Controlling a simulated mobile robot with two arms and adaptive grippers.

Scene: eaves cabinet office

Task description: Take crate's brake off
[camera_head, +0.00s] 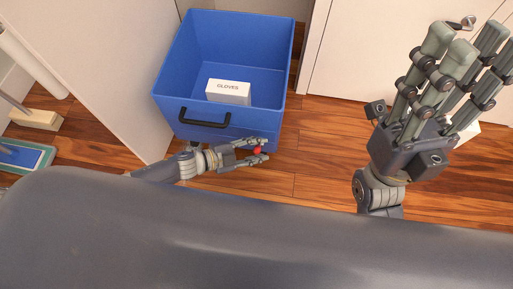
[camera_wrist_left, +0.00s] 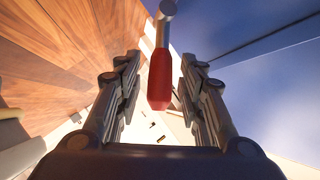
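A blue crate (camera_head: 180,80) with a black handle (camera_head: 205,118) on its near wall stands on the wooden floor. A small brake lever with a red grip (camera_wrist_left: 160,80) is at the crate's near side; its red tip also shows in the head view (camera_head: 258,150). My left gripper (camera_head: 264,150) is low at the crate's near right corner. Its fingers are open on both sides of the red grip, with gaps visible in the left wrist view (camera_wrist_left: 160,65). My right gripper (camera_head: 466,38) is raised at the right, open and empty. The lever's base is mostly hidden.
A white box marked GLOVES (camera_head: 228,92) lies in the crate. A white panel (camera_head: 100,75) stands close at the left, and a white cabinet door with a handle (camera_head: 466,22) at the back right. Wooden floor (camera_head: 315,150) is clear right of the crate.

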